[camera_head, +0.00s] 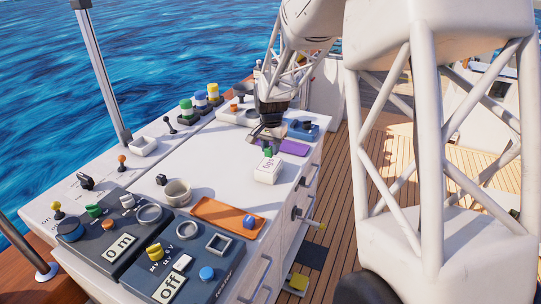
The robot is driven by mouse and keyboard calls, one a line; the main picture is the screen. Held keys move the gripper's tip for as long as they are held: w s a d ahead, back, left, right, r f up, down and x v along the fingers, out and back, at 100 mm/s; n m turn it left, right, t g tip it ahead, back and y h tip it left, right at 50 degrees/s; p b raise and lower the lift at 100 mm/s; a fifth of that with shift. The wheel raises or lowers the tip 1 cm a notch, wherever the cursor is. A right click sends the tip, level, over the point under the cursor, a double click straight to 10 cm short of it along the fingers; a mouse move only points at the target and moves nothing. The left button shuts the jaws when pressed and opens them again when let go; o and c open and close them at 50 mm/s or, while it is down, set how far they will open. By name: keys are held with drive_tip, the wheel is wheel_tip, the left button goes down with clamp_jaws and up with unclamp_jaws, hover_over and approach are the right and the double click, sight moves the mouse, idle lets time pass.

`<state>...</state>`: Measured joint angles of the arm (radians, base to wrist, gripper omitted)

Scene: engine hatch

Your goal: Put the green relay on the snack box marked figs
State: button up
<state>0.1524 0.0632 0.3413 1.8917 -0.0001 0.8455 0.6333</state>
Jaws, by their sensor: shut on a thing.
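The green relay (267,153) is a small green block. My gripper (266,143) is shut on it, right over the white snack box marked figs (268,171). The relay's lower end is at the top of the box; I cannot tell whether it touches or hangs just above. The fingers partly hide the relay's upper part. The box stands upright on the white counter, with its lettering facing the camera.
The counter's middle is clear.

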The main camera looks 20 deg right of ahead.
sight(271, 162)
drive_tip(key=shift+w, duration=0.2)
drive_tip(key=shift+f, duration=1.75)
drive_tip(key=shift+f, duration=0.15)
drive_tip(key=o, duration=0.9)
drive_tip(key=shift+r, duration=6.15)
